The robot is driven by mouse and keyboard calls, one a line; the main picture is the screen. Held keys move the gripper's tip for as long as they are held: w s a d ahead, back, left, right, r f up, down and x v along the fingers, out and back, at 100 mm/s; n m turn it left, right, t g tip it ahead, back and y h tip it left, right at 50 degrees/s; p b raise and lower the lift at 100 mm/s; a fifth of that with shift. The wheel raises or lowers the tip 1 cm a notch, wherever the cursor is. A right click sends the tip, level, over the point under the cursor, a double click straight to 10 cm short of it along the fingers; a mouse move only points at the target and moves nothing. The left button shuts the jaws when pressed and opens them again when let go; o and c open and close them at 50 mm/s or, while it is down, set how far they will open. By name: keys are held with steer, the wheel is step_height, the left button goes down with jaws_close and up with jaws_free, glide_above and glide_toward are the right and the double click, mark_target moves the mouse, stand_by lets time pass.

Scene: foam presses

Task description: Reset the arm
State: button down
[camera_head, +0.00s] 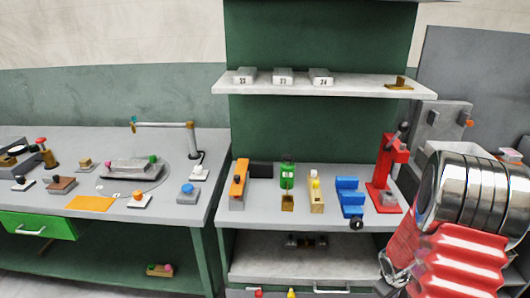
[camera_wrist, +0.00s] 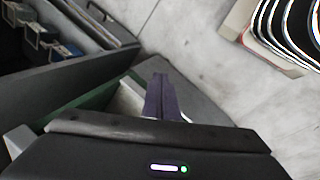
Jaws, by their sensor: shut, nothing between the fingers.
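In the head view my arm (camera_head: 450,225) shows at the lower right, with silver rings above a red ribbed section. Its gripper end cannot be made out there. In the wrist view my gripper (camera_wrist: 161,98) points away from the camera, its two dark purple fingers pressed together with nothing between them. The fingertips are over a grey and green edge, with pale floor beyond.
A green-backed bench (camera_head: 285,225) holds a red press (camera_head: 388,170), a blue block (camera_head: 350,197) and a green-topped item (camera_head: 287,176). A shelf (camera_head: 360,86) with labelled blocks hangs above. A second table (camera_head: 60,140) stands left. Open floor (camera_wrist: 215,75) shows in the wrist view.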

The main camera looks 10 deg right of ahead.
steer(key=s+a+r+m+t+y, duration=0.1)
steer(key=s+a+r, duration=0.3)
steer(key=a+r, duration=0.6)
steer(key=s+a+r+m+t+y, duration=0.1)
steer(key=s+a+r, duration=0.3)
steer(key=a+r, duration=0.7)
steer(key=s+a+r+m+t+y, duration=0.1)
steer(key=s+a+r, duration=0.3)
steer(key=a+r, duration=0.7)
steer(key=shift+s+a+r+t, duration=0.15)
steer(key=shift+s+r+t, duration=0.1)
steer(key=shift+r+t, duration=0.5)
